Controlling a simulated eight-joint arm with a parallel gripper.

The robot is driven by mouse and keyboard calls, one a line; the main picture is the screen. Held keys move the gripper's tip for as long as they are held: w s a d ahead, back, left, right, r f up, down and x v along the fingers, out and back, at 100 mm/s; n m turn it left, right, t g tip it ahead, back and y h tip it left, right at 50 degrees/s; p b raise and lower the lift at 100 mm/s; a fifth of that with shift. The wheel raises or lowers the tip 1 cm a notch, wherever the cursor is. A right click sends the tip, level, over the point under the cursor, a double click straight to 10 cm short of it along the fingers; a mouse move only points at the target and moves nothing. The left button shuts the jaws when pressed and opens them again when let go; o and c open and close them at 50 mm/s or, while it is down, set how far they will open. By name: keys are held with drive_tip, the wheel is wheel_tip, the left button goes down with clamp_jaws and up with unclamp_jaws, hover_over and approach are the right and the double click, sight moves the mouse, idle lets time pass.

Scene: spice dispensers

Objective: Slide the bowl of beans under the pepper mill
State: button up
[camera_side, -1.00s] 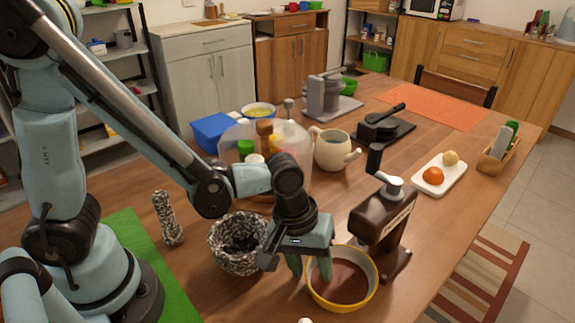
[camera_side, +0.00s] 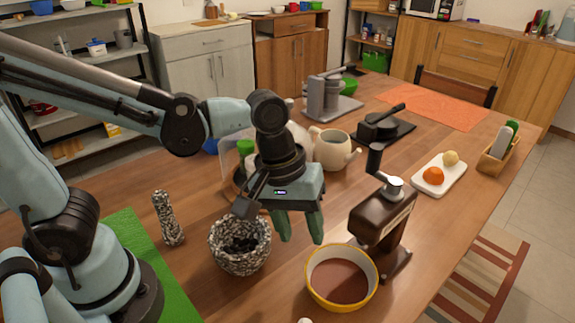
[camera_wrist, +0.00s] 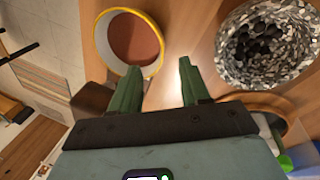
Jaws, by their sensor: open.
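A yellow-rimmed white bowl (camera_side: 313,290) holding reddish-brown contents (camera_side: 340,281) stands upright on the table in the side view. It also shows at upper left in the wrist view (camera_wrist: 102,42). The brown pepper mill (camera_side: 378,222), with a silver top and crank, stands just behind and to the right of the bowl. Its body leans over towards the bowl's rim; I cannot tell how far the bowl is under it. My gripper (camera_side: 301,238) is open and empty, with green fingers pointing down, above the table left of and behind the bowl. It appears clear of the bowl in the wrist view (camera_wrist: 159,78).
A cream jug (camera_side: 331,150) and a black press (camera_side: 383,130) are behind. A white tray (camera_side: 439,185) with fruit lies right.

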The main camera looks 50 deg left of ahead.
drive_tip(key=shift+v, duration=1.4)
drive_tip(key=shift+a, duration=0.1)
drive_tip(key=w+a+m+t+y, duration=0.1)
drive_tip(key=a+m+t, duration=0.4)
drive_tip(key=a, duration=0.9)
drive_tip(key=shift+a+r+m+t+y, duration=0.15)
drive_tip(key=shift+r+m+t+y, duration=0.25)
drive_tip(key=shift+y, duration=0.3)
